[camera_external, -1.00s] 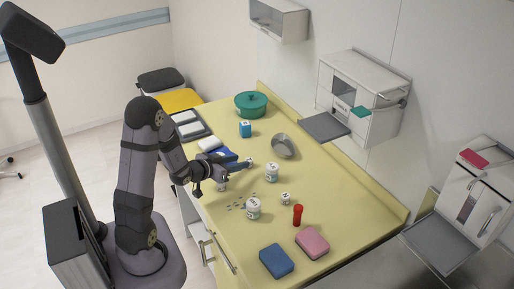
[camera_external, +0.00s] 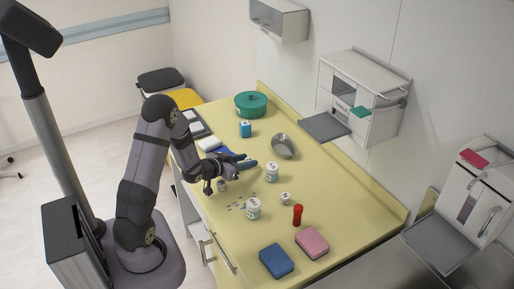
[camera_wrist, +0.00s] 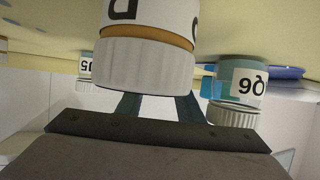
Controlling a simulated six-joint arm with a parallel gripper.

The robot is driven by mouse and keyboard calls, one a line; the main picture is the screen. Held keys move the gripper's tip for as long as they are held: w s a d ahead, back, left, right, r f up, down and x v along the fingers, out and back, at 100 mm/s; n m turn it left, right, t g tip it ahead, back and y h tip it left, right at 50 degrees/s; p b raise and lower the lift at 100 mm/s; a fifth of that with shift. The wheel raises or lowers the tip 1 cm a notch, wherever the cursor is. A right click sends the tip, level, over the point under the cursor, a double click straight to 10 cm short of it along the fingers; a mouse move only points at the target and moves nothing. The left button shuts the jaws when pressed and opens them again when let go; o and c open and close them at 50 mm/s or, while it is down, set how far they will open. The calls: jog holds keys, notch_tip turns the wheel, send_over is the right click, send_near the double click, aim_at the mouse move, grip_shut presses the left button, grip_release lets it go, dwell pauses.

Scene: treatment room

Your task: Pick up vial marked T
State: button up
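My gripper (camera_external: 249,160) is over the left side of the yellow-topped table, its two dark fingers apart. In the wrist view the fingers (camera_wrist: 160,100) are also apart, with a large white vial (camera_wrist: 145,62) close in front of them. That vial shows upside down, with a ribbed white cap and an orange band; its letters are cut off and I cannot tell whether it is the T vial. No T is readable in any view. A small white vial (camera_external: 221,185) is partly visible below the gripper. Another small vial (camera_external: 285,198) has a dark letter like N.
A white jar (camera_external: 271,173) stands just right of the gripper, and another jar (camera_external: 253,210) stands nearer the front. A red cylinder (camera_external: 298,215), blue box (camera_external: 276,261) and pink box (camera_external: 312,243) are at the front. A metal bowl (camera_external: 285,146) and green pot (camera_external: 251,104) are farther back.

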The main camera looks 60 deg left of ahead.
jog(key=c, duration=0.7)
jog(key=shift+o, duration=0.2)
jog(key=shift+r, duration=0.2)
notch_tip(320, 180, up, 10)
jog(key=shift+f, duration=0.15)
